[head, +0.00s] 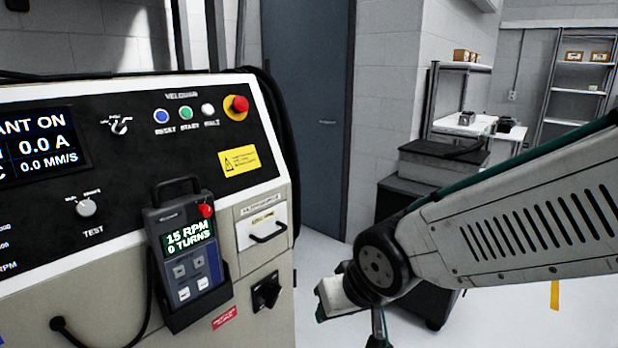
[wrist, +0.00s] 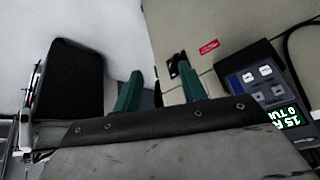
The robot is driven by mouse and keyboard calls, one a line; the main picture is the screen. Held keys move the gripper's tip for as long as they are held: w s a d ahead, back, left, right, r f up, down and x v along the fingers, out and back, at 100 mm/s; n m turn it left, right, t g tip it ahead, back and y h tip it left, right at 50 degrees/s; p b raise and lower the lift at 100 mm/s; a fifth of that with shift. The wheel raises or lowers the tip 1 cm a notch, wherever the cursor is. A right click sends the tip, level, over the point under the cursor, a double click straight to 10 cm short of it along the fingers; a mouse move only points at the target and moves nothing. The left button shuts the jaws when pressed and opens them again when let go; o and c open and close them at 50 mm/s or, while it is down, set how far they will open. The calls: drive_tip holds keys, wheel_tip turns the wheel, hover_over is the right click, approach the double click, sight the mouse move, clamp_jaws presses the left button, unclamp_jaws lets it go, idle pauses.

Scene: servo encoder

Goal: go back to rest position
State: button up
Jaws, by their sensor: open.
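My gripper (wrist: 157,76) shows in the wrist view as two green fingers standing apart, with nothing held between them. Behind and between the fingers lie the pale floor and the edge of the beige cabinet, with a black rotary switch (wrist: 175,68) close to the right finger. In the head view my arm comes in from the right and bends down at a black joint. The wrist there is low, right of the cabinet, and the fingers are not clearly seen at the lower picture edge.
The control cabinet (head: 60,290) fills the left. A handheld pendant (head: 187,250) hangs in a holder on its front, with a cable; its display reads 15 RPM, 0 TURNS. A red emergency button (head: 236,107) sits at upper right. Open floor (head: 325,262) lies before a grey door (head: 308,120).

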drive_tip(key=s+d+r+m+g+h, duration=0.1)
drive_tip(key=s+d+r+m+g, duration=0.1)
drive_tip(key=s+d, duration=0.5)
drive_tip(key=s+d+r+m+g+h, duration=0.1)
drive_tip(key=s+d+r, duration=0.4)
drive_tip(key=d, duration=1)
drive_tip(key=shift+s+r+m+g+h, duration=0.2)
drive_tip(key=shift+s+m+g+h, duration=0.25)
drive_tip(key=shift+s, duration=1.25)
